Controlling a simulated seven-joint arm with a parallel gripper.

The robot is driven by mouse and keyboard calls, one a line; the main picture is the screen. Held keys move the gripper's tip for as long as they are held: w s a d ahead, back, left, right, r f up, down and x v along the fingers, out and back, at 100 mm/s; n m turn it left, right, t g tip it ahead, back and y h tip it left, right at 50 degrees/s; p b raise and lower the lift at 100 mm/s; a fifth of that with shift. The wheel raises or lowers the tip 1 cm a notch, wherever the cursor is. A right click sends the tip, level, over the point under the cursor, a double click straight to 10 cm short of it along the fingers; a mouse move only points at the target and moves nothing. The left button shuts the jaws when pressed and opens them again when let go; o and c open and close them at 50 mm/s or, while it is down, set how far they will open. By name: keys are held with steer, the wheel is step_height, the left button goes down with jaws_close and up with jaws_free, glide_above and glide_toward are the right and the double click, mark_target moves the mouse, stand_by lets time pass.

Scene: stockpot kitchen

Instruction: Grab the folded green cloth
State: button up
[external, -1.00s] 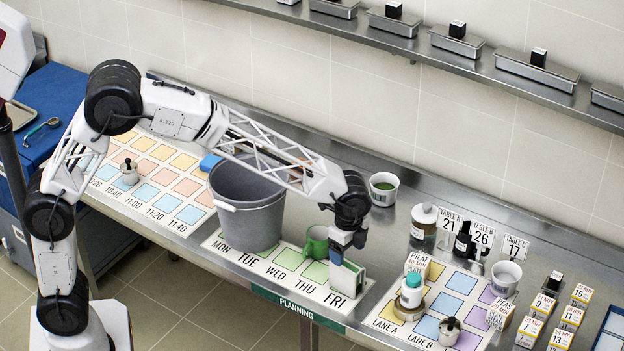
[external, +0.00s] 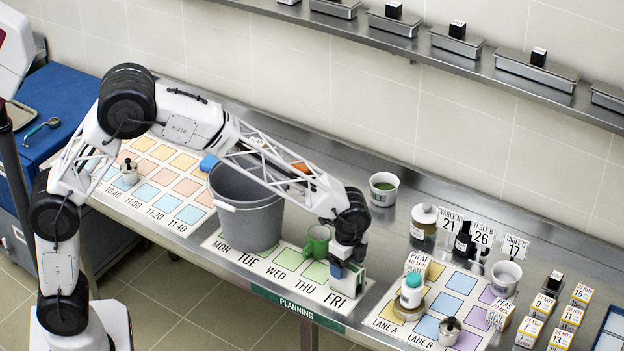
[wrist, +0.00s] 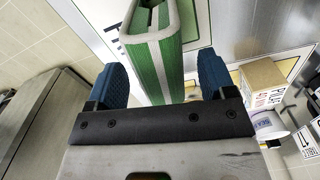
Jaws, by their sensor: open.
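The folded green cloth (external: 353,286) with white edging stands upright on the planning board near FRI. In the wrist view the cloth (wrist: 158,62) shows as a green fold with a white stripe. My gripper (external: 346,270) is low over it, pointing down. In the wrist view the two blue fingers of my gripper (wrist: 160,80) are apart, one on each side of the cloth. A gap shows at the right finger; contact at the left is hard to tell. In the external view the gripper hides part of the cloth.
A green mug (external: 317,243) stands just left of the cloth, and a grey bucket (external: 247,215) is further left. To the right are a teal-topped white bottle (external: 411,291) and a PILAF card block (external: 418,264). The counter behind is mostly clear.

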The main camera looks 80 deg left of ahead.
steer(key=c, duration=1)
steer(key=shift+c, duration=0.2)
steer(key=shift+r, duration=0.15)
steer(key=shift+r, duration=1.45)
steer(key=shift+s+r, duration=0.2)
steer(key=shift+s, duration=0.1)
steer(key=s+r, duration=0.1)
steer(key=s, duration=1.4)
steer(key=shift+s+a+r, duration=0.2)
steer(key=shift+s+a, duration=0.05)
